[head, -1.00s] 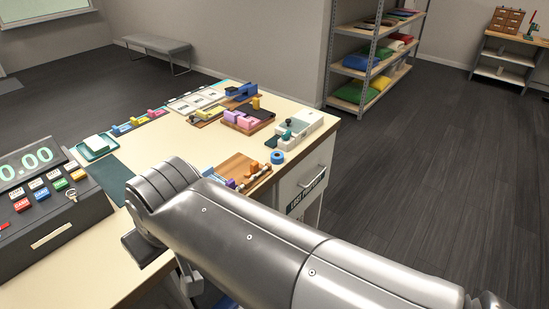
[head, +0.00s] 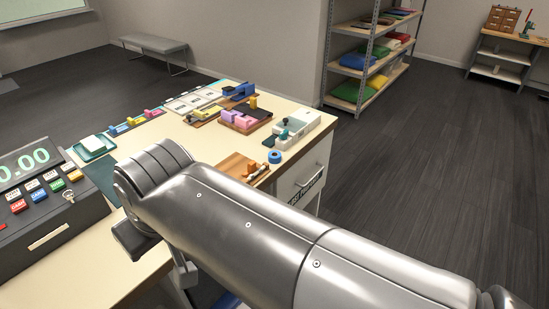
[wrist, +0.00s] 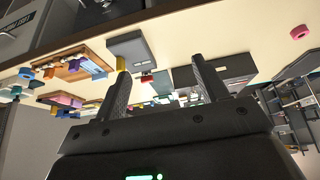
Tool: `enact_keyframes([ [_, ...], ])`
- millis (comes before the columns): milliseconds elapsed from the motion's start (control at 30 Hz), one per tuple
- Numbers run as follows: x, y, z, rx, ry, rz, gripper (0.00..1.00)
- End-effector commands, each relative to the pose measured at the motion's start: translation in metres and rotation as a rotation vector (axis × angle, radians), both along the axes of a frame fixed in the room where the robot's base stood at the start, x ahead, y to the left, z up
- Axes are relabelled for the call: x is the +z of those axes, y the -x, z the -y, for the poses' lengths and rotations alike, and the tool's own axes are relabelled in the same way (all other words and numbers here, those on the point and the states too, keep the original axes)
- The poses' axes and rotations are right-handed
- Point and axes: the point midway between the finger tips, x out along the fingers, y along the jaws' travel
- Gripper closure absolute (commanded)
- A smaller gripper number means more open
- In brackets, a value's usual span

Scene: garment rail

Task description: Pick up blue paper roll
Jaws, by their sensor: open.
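The blue paper roll (head: 275,156) is a small blue ring lying near the right edge of the cream counter, beside a wooden board, in the head view. A small blue round thing (wrist: 26,73) at the left of the wrist view appears to be the same roll. My gripper (wrist: 160,68) is open, with two dark fingers apart and nothing between them. It is well away from the roll, which lies off to the left of the fingers in the wrist view. In the head view my arm hides the gripper.
A wooden board (head: 235,163) with small orange and white items is left of the roll. A pale tray (head: 306,121) stands just behind it. A pink tray set (head: 240,120), several other items and a cash register (head: 40,205) crowd the counter. Floor at right is clear.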

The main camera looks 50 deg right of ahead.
Motion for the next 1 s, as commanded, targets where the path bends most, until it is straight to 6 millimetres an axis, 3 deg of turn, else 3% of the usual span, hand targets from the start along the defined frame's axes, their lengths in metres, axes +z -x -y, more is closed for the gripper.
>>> enact_keyframes([
  [200, 0.09, -0.001, 0.0, 0.0, 0.0, 0.008, 0.33],
  [400, 0.158, -0.001, 0.0, 0.0, 0.0, 0.005, 0.33],
  [567, 0.169, -0.028, 0.019, -0.071, 0.02, -0.014, 0.33],
  [767, 0.181, -0.068, 0.056, -0.168, 0.041, -0.035, 0.33],
  [1000, 0.19, -0.117, 0.133, -0.302, 0.052, -0.067, 0.33],
])
